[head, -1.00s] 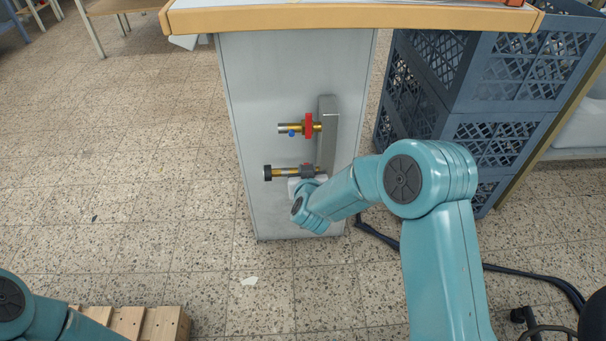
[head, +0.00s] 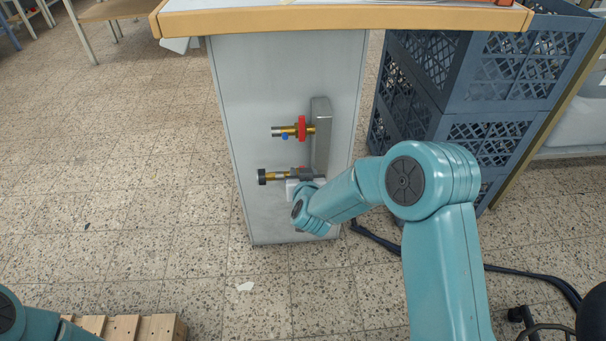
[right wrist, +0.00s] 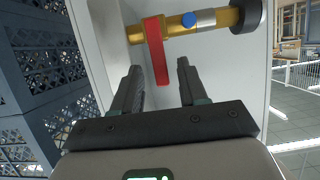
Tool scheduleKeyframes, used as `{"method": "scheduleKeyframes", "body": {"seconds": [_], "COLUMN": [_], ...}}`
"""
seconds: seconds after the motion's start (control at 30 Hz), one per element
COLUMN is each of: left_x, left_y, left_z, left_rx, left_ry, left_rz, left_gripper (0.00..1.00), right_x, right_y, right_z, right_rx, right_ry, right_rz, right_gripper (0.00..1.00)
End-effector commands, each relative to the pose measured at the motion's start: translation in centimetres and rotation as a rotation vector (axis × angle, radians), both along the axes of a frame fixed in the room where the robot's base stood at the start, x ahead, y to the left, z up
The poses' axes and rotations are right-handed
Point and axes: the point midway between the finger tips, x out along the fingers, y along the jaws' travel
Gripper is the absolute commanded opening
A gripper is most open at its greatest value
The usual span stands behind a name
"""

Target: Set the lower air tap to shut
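The lower air tap (head: 276,176) is a brass fitting with a black end, sticking out left from a grey upright block (head: 320,135) on a pale cabinet side. In the right wrist view its red lever (right wrist: 157,52) lies across the brass pipe (right wrist: 207,20), near a blue button. My right gripper (head: 306,174) is at this tap and partly covers it in the head view. In the right wrist view, the right gripper's fingers (right wrist: 160,75) are apart, with the lever's end showing between them and gaps visible on both sides. My left gripper is out of view.
The upper tap (head: 290,131), with a red lever and blue button, is just above. A wood-edged top (head: 340,20) overhangs the cabinet. Blue crates (head: 470,130) stand close on the right.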

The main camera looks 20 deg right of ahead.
Motion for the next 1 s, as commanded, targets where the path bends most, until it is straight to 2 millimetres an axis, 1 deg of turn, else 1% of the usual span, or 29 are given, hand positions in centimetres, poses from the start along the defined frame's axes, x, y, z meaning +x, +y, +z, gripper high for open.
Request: {"method": "scheduleKeyframes", "body": {"seconds": [0.17,0.27,0.37,0.6,0.7,0.83,1.0], "left_x": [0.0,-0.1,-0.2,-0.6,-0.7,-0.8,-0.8], "left_y": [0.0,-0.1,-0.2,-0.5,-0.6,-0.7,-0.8], "left_z": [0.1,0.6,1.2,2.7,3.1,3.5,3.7], "left_rx": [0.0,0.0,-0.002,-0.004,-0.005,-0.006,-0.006], "left_ry": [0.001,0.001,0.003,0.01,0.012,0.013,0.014], "left_rz": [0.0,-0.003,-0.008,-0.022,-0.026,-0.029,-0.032], "left_gripper": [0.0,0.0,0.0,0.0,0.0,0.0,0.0], "right_x": [-0.2,-1.2,-3.0,-8.9,-10.9,-13.0,-14.3], "right_y": [0.1,0.4,1.0,2.6,3.2,3.7,4.0], "right_z": [0.2,0.8,1.8,4.3,5.1,5.8,6.3], "right_rx": [-0.001,-0.002,-0.002,-0.002,0.0,-0.001,-0.001], "right_ry": [-0.001,-0.001,0.0,0.0,0.0,0.0,0.0], "right_rz": [0.0,0.002,0.004,0.004,0.004,0.004,0.0], "right_gripper": [0.43,0.43,0.43,0.43,0.43,0.43,0.43]}}
